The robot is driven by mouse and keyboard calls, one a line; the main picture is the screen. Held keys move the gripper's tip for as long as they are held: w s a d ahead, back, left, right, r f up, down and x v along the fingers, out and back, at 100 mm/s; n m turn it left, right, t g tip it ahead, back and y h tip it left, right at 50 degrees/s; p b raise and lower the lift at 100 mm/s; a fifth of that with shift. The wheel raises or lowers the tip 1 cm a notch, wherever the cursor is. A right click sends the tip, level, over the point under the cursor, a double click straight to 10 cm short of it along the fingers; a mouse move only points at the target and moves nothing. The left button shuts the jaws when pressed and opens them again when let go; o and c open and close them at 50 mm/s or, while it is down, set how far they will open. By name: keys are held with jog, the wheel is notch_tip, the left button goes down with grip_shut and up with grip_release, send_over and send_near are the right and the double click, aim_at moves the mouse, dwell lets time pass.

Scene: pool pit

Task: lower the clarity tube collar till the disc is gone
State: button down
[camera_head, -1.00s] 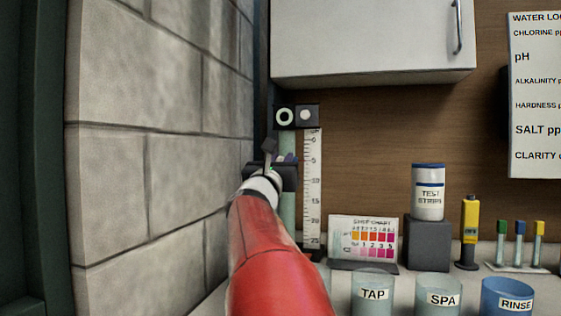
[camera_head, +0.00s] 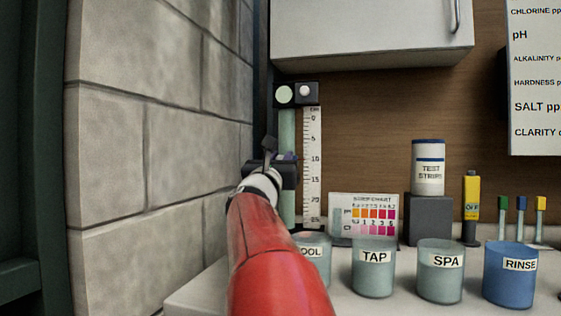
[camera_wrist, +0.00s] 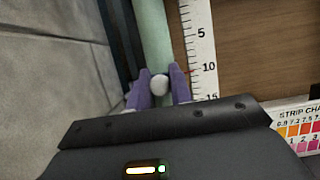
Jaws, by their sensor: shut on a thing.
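The clarity tube (camera_head: 287,130) is a pale green upright tube beside a white scale strip (camera_head: 312,140). In the wrist view, the purple fingers of my gripper (camera_wrist: 160,76) are shut on a round white knob (camera_wrist: 158,86) in front of the tube. I take it for the collar's knob; the rest of the collar is hidden. At the tube top, the left round window (camera_head: 284,95) shows a plain pale green circle with no dark centre. My gripper also shows in the head view (camera_head: 284,160).
A block wall (camera_head: 170,150) stands close on the left. A strip chart (camera_head: 364,220), cups labelled TAP (camera_head: 374,275), SPA (camera_head: 441,280) and RINSE (camera_head: 510,280), and a test strips tub (camera_head: 428,170) stand right. A white cabinet (camera_head: 370,30) hangs above.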

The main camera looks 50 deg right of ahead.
jog(key=c, duration=1.4)
grip_release()
jog(key=shift+a, duration=0.1)
jog(key=b+v, duration=0.2)
jog(key=v, duration=0.5)
jog(key=shift+s+a+f, duration=0.1)
jog(key=shift+s+a, duration=0.15)
